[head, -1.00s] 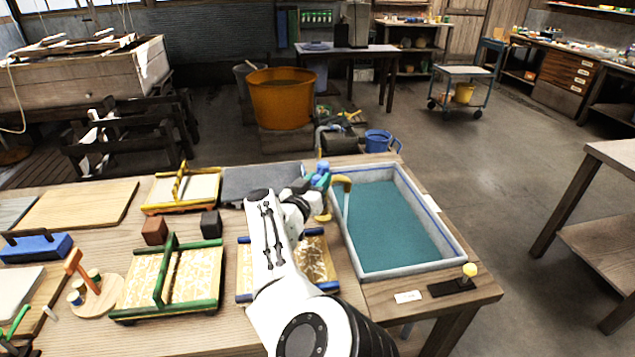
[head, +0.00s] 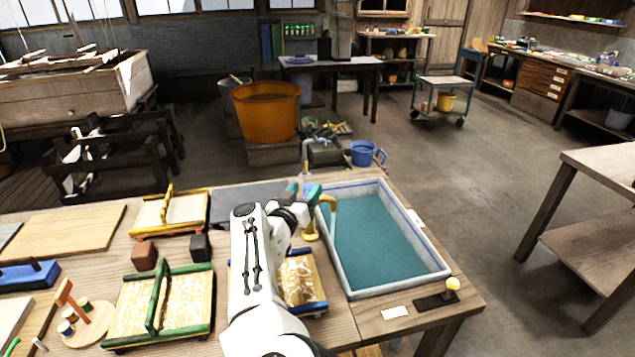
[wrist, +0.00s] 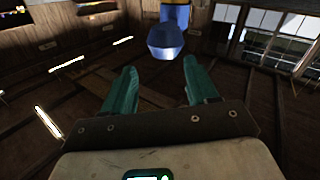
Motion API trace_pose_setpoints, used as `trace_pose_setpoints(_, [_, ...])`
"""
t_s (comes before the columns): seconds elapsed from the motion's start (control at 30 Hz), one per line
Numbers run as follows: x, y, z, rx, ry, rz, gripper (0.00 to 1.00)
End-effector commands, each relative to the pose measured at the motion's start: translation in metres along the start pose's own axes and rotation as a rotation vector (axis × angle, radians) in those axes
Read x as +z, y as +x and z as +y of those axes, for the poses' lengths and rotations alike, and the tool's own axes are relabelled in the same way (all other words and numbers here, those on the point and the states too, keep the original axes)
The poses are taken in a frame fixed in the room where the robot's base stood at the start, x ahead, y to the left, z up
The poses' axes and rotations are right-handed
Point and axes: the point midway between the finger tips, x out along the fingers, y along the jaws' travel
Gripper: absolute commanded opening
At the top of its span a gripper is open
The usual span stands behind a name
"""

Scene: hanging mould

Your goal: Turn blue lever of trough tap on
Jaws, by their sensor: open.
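The trough tap has a brass curved spout (head: 332,212) over the left rim of the pale trough (head: 440,258), which holds teal water. Its blue lever (head: 313,192) shows at the top of the tap, close to my gripper. My gripper (head: 301,192) is at the trough's far left corner, partly hidden by my own arm. In the wrist view, its teal fingers (wrist: 162,88) are apart with nothing between them. The blue lever (wrist: 167,42) shows beyond the fingertips, a little above the gap, with a yellow part above it. I see no contact between fingers and lever.
A green-handled mould (head: 160,305), a yellow-handled one (head: 170,212) and dark blocks (head: 145,257) lie left of my arm. A blue-edged mould (head: 300,280) is partly behind it. A yellow-knobbed switch (head: 452,284) sits on the bench's right front. Open floor lies right.

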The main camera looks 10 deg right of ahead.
Motion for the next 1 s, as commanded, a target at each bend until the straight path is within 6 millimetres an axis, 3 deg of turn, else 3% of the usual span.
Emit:
trace_pose_setpoints(0.03, [-0.011, -0.003, 0.005, 0.002, 0.0, 0.001, 0.58])
trace_pose_setpoints(0.5, [-0.047, -0.033, 0.034, 0.003, 0.001, 0.001, 0.58])
trace_pose_setpoints(1.0, [-0.064, -0.082, 0.075, 0.002, 0.001, 0.001, 0.58])
